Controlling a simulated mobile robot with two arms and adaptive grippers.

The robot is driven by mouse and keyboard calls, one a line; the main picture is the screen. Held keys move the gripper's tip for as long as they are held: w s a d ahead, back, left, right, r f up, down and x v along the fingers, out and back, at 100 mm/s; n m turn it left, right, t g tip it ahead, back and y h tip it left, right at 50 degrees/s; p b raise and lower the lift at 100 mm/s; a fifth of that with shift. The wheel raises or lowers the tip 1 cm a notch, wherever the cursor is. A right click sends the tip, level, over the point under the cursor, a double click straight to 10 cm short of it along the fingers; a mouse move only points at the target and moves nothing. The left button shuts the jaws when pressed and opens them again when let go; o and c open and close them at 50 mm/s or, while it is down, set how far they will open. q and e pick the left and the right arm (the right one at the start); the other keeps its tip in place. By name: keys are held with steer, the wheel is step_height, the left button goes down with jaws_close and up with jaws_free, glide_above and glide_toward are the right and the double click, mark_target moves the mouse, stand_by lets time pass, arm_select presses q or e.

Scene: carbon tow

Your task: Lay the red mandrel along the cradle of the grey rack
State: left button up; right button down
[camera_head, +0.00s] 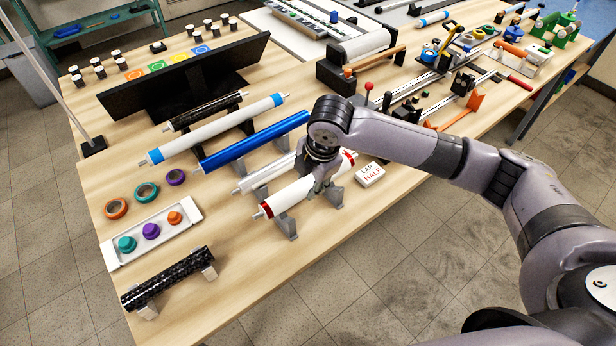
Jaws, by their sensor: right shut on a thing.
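The red mandrel (289,196) is a white roll with red bands near its ends. It lies at a slant near the front edge of the table. My right gripper (322,186) comes down from above and is shut on it near its middle, hiding part of it. The grey rack (288,227) shows as grey supports under the mandrel, one near its left end and another (334,195) near its right part. The mandrel lines up with these supports; I cannot tell whether it rests fully in them. My left gripper is not in view.
Just behind are a pale roller (252,181), a blue roller (250,142) and a white roller with blue bands (215,131) on stands. A black tube (170,280) lies front left, near a white tray (186,210). A labelled box (370,175) sits right of the mandrel.

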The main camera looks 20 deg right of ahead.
steer(key=shift+w+d, duration=0.1)
steer(key=shift+d, duration=0.15)
steer(key=shift+a+r+p, duration=0.15)
steer(key=shift+p, duration=0.3)
steer(key=shift+s+x, duration=0.15)
steer(key=shift+x, duration=0.55)
steer(key=shift+s+x, duration=0.15)
steer(key=shift+x, duration=0.55)
steer(key=shift+f, duration=0.6)
arm_select(q)
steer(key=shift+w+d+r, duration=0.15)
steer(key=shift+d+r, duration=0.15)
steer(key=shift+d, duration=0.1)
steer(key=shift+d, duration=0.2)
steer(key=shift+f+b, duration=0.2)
steer(key=shift+b, duration=0.1)
arm_select(e)
steer(key=shift+f, duration=0.55)
steer(key=c, duration=1.1)
jaws_free()
steer(key=shift+o, duration=0.2)
